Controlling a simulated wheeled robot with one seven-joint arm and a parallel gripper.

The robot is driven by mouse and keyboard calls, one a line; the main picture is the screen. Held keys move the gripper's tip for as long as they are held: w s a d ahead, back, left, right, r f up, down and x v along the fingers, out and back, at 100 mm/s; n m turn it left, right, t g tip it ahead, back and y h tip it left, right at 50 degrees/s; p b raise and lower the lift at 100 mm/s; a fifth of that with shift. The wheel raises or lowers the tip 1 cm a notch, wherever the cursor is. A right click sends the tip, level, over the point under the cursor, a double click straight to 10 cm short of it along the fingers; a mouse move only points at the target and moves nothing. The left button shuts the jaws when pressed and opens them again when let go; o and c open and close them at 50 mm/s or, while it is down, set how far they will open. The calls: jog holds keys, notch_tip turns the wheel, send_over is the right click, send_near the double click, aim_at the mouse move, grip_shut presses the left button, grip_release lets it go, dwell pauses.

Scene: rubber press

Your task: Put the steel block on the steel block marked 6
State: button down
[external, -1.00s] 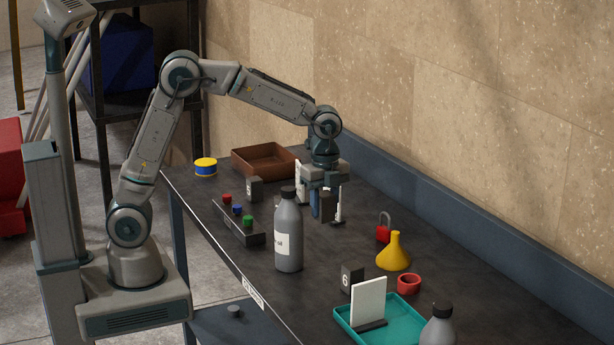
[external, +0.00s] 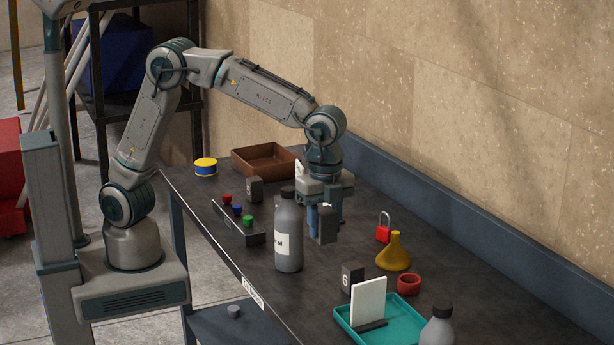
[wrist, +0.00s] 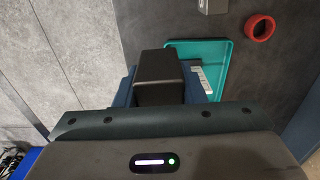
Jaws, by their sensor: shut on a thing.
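My gripper (external: 321,222) is shut on a dark steel block (external: 327,228) and holds it above the table, just right of a grey bottle. In the wrist view the block (wrist: 162,72) sits between the blue fingers. The steel block marked 6 (external: 352,278) stands on the table, lower right of my gripper and apart from it, its number facing the external camera. A grey block at the top edge of the wrist view (wrist: 212,5) appears to be this one.
The grey bottle (external: 289,245) is close left of my gripper. A teal tray (external: 408,314) with a white card (external: 369,300), a red ring (external: 409,284), yellow funnel (external: 394,253) and red padlock (external: 383,233) surround the marked block. Another numbered block (external: 254,189) stands farther back.

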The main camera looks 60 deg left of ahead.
jog(key=w+a+f+p, duration=0.1)
jog(key=w+f, duration=0.1)
jog(key=w, duration=0.1)
jog(key=w+a+f+p, duration=0.1)
jog(key=w+a+f, duration=0.1)
jog(key=w, duration=0.2)
jog(key=w+a+f+p, duration=0.1)
jog(key=w+a+f, duration=0.1)
jog(key=w, duration=0.1)
jog(key=shift+w+f, duration=0.15)
jog(key=shift+f, duration=0.2)
jog(key=shift+f+p, duration=0.7)
jog(key=shift+f, duration=1.35)
jog(key=shift+f, duration=0.1)
jog(key=shift+f, duration=0.1)
jog(key=c, duration=0.9)
grip_release()
